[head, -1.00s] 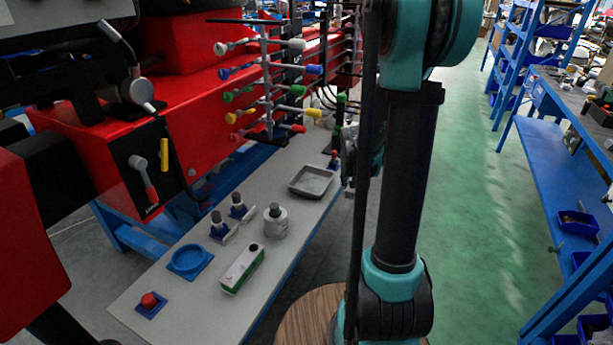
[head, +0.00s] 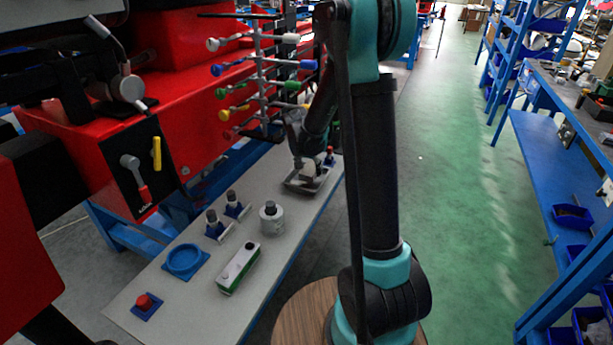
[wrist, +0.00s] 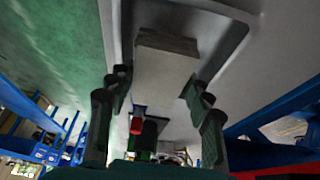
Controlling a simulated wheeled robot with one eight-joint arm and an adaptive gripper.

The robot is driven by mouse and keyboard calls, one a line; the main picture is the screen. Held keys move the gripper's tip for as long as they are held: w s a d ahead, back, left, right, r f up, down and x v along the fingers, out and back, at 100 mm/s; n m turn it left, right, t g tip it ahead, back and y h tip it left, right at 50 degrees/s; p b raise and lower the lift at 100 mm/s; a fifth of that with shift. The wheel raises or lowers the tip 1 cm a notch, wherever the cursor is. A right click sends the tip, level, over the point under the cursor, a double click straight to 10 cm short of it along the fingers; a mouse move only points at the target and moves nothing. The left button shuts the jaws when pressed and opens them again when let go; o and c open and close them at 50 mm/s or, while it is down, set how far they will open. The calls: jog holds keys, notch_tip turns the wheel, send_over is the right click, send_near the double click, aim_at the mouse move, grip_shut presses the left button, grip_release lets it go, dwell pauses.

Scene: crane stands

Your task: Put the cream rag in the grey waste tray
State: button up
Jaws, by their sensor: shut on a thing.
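The grey waste tray (head: 300,188) stands near the far end of the grey bench. My gripper (head: 309,166) is at the tray, low over it, partly hiding it in the head view. In the wrist view my gripper (wrist: 158,88) is shut on the cream rag (wrist: 165,62), which looks like a pale folded block between the fingers. The tray's rim (wrist: 116,35) shows around the rag there. I cannot tell whether the rag touches the tray floor.
On the bench nearer me are a grey round container (head: 272,216), a green-and-white box (head: 238,268), a blue round holder (head: 185,260) and a red button (head: 145,303). A rack of coloured-handled levers (head: 262,80) stands left of the tray. The green aisle is clear.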

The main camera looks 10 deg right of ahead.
jog(key=shift+w+a, duration=0.15)
jog(key=shift+a, duration=0.1)
jog(key=shift+w+a+f, duration=0.1)
jog(key=shift+a+f, duration=0.05)
jog(key=shift+f, duration=0.75)
jog(key=shift+w+a+f, duration=0.1)
jog(key=shift+f, duration=0.8)
jog(key=shift+f, duration=0.1)
jog(key=o, duration=1.2)
jog(key=v, duration=1.2)
jog(key=s+d+f+n, duration=0.2)
jog(key=s, duration=0.7)
jog(key=s+d+f+n+y, duration=0.1)
jog(key=s+d+f+n, duration=0.1)
jog(key=s, duration=0.7)
jog(key=s+d+f+n+y, duration=0.1)
jog(key=s+d+f+n, duration=0.1)
jog(key=s, duration=0.7)
jog(key=shift+d+n+t, duration=0.3)
jog(key=shift+d+n, duration=0.1)
jog(key=shift+d, duration=0.1)
